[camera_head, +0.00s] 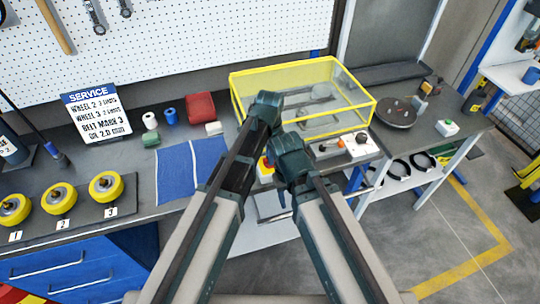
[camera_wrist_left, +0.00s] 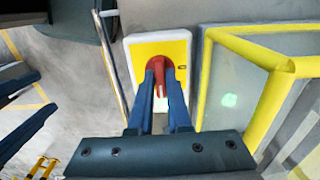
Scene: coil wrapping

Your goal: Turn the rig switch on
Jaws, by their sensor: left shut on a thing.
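The rig switch is a yellow plate on a pale box (camera_wrist_left: 179,52) with a red handle (camera_wrist_left: 158,66), seen in the left wrist view. My left gripper (camera_wrist_left: 160,88) is shut on the red handle, one blue finger on each side. The handle lies along the line of the fingers. In the head view only a small yellow and red part of the switch (camera_head: 266,165) shows, between my two arms. My right arm is folded beside it on the right, and its fingers are mostly hidden behind the arm, so I cannot tell their state.
A yellow-framed clear enclosure (camera_head: 301,67) stands right behind the switch. It also shows close on the right in the left wrist view (camera_wrist_left: 277,68). Yellow wheels (camera_head: 106,186) stand at left.

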